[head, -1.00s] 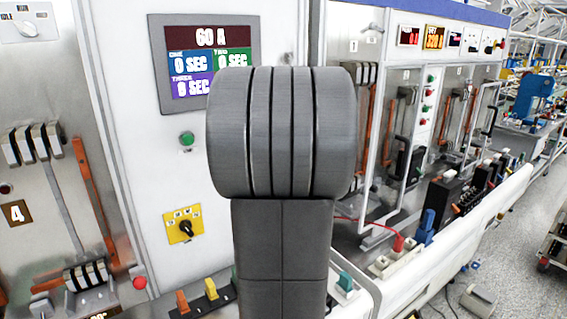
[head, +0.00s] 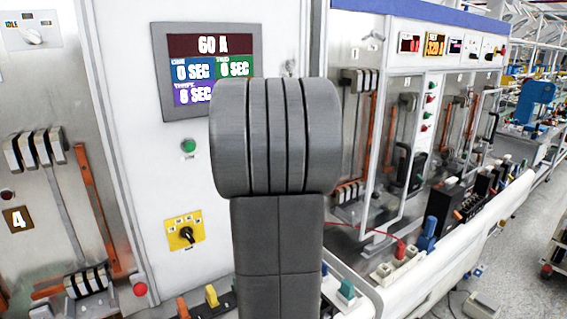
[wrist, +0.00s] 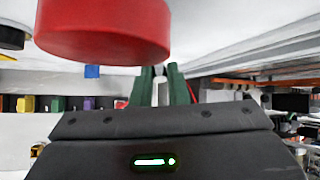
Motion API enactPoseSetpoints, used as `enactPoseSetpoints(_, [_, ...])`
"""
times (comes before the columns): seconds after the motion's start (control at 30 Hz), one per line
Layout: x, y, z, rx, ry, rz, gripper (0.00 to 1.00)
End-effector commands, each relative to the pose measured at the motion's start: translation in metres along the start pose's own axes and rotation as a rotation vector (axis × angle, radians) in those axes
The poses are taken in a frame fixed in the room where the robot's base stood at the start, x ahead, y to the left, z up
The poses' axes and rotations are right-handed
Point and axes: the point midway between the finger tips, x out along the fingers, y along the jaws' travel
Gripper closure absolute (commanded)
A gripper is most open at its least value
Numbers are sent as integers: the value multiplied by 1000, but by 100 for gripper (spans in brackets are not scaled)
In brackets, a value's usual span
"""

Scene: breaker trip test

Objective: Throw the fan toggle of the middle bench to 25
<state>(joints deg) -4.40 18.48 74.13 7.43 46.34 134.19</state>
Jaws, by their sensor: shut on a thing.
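My gripper (wrist: 161,80) shows in the wrist view as two dark green fingers, shut on a pale narrow upright thing that looks like a toggle lever. Its label and setting cannot be read. In the head view my own grey arm stands in front of the middle of the bench and hides the gripper and what it holds. A large red round knob or button (wrist: 105,30) hangs close to the camera at the upper left of the wrist view, apart from the fingers.
A yellow dial plate (head: 185,232) and green button (head: 188,146) are on the white panel, under a display (head: 206,70) reading 60 A. A yellow toggle (head: 211,296) and a teal one (head: 347,290) flank my arm. Another bench extends right; the floor (head: 490,270) shows there.

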Motion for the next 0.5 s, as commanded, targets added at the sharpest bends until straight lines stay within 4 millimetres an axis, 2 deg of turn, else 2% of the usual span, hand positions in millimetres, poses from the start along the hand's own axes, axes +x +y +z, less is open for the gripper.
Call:
enactPoseSetpoints(0.43, [0, 0, 0, -2, 9, 4, 100])
enactPoseSetpoints(0.47, [0, 0, 0, -2, 9, 4, 80])
enactPoseSetpoints(0.5, [0, 0, 0, -2, 9, 4, 72])
